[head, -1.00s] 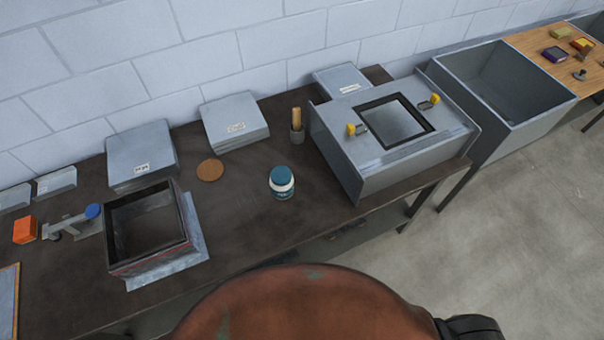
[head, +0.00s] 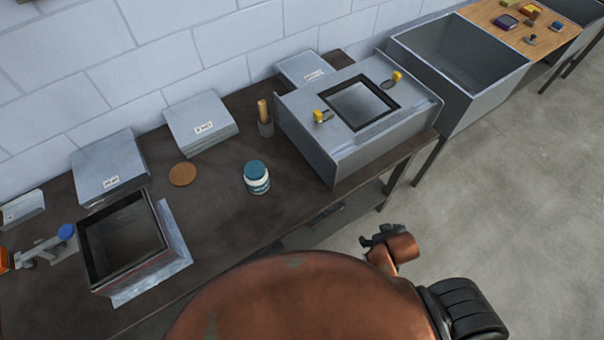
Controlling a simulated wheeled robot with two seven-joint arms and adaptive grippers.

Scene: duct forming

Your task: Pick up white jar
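The white jar (head: 257,178) stands upright on the dark workbench (head: 225,215), near its middle. It has a blue-green lid and a dark label band. A dark end piece (head: 383,236) on a copper link of mine shows at the lower right, over the floor beyond the bench's front edge. It seems to be my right gripper, well apart from the jar; its fingers are too small to read. My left gripper is not in view.
A round cork mat (head: 182,174) lies left of the jar, and a holder with a wooden-handled tool (head: 265,120) stands behind it. A grey box machine (head: 350,150) is to the right. An open square frame (head: 125,245) sits at left. Bench around the jar is clear.

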